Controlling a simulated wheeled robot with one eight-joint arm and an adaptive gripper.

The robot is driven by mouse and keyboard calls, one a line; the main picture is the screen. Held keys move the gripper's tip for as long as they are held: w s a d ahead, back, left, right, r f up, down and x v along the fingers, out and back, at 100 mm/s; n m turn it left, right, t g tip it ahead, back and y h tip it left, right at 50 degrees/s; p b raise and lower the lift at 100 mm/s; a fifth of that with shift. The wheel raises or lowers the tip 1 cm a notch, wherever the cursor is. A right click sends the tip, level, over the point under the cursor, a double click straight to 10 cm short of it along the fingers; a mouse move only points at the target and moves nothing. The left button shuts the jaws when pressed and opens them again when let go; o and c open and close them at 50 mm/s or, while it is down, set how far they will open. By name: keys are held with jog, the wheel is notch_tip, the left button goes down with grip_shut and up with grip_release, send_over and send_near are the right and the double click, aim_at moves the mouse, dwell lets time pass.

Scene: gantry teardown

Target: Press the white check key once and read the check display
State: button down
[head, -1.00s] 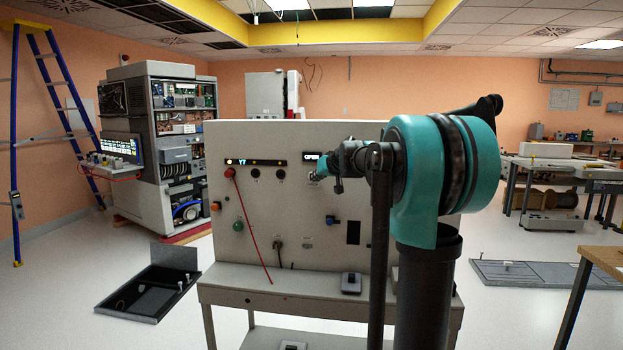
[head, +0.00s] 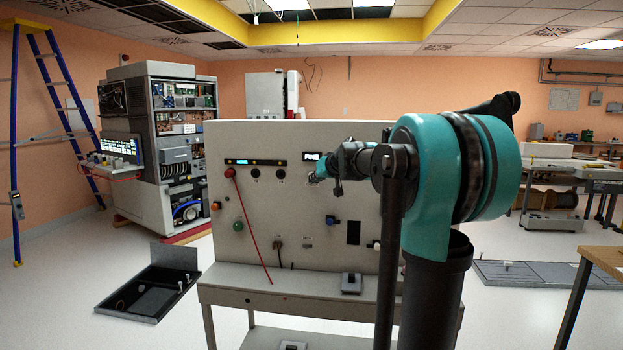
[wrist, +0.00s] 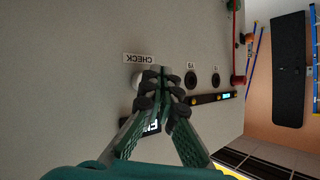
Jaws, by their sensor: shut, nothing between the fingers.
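The white check key (wrist: 137,80) is partly visible in the wrist view beside my fingertips, below its upside-down CHECK label (wrist: 138,58). My gripper (wrist: 162,76) is shut and empty, its tips at the panel right by the key. I cannot tell whether they touch it. In the head view my gripper (head: 316,176) is at the grey panel (head: 270,140), just below the check display (head: 312,156). The display is lit with small white letters, perhaps starting with P, not clearly readable. In the wrist view the check display (wrist: 153,127) is partly hidden by my fingers.
A black strip (head: 256,162) with a small lit cyan window sits left on the panel. Two black sockets (head: 267,174) are nearby. An open floor hatch (head: 145,295) lies front left.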

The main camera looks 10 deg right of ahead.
jog(key=shift+s+a, duration=0.25)
jog(key=shift+s, duration=0.45)
jog(key=shift+s+a, duration=0.2)
jog(key=shift+s, duration=0.5)
jog(key=shift+s+a, duration=0.25)
jog(key=shift+s, duration=0.45)
jog(key=shift+f, duration=0.15)
jog(key=s+d+f+g+h, duration=0.1)
jog(key=s+f+g+h, duration=0.1)
jog(key=s+f, duration=1.6)
jog(key=s+d+f+m+g+h, duration=0.1)
jog(key=s+f+g, duration=0.4)
jog(key=s+f, duration=1.4)
jog(key=shift+s+d+h, duration=0.6)
jog(key=shift+s+d, duration=0.15)
jog(key=c, duration=2.2)
grip_release()
